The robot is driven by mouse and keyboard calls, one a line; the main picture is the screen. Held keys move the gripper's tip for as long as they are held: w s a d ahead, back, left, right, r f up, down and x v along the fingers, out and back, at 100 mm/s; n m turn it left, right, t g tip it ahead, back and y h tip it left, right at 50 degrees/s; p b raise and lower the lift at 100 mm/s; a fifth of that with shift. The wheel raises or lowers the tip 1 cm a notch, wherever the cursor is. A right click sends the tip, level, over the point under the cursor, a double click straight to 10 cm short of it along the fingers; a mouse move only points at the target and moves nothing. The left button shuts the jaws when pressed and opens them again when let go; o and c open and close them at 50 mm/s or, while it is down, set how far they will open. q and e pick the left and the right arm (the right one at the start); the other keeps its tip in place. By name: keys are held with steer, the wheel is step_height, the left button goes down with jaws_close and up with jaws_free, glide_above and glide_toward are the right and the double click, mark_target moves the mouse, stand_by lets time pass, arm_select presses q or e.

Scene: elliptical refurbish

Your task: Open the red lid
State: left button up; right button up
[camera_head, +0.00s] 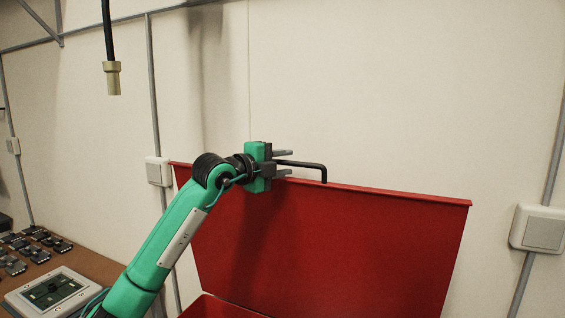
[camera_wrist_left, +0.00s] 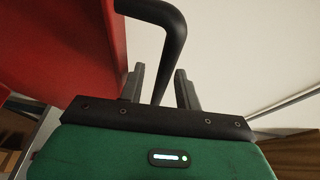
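The red lid (camera_head: 330,240) stands raised, close to upright, in front of the wall. Its red face also shows at the upper left of the left wrist view (camera_wrist_left: 60,45). A black bent handle (camera_head: 312,165) is at the lid's top edge. My left gripper (camera_head: 284,163) is at the handle's left part. In the left wrist view, the handle (camera_wrist_left: 168,50) runs between the two fingers (camera_wrist_left: 160,88), with gaps visible on both sides, so the gripper is open around it. My right gripper is in neither view.
A red box rim (camera_head: 215,307) shows below the lid. A brown table (camera_head: 70,258) with a panel (camera_head: 52,290) and several dark parts is at the left. A cable with a beige end (camera_head: 112,78) hangs upper left. A wall switch (camera_head: 541,229) is at the right.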

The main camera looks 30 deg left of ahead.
arm_select(q)
jaws_close()
steer(key=shift+s+f+b, duration=0.2)
steer(key=shift+f+b, duration=0.05)
steer(key=shift+b, duration=0.15)
steer(key=s+f+m+t+h+b, duration=0.1)
steer(key=s+f+t+b, duration=0.1)
steer(key=s+b, duration=0.9)
steer(key=shift+s+d+f, duration=0.35)
steer(key=shift+s+f, duration=0.1)
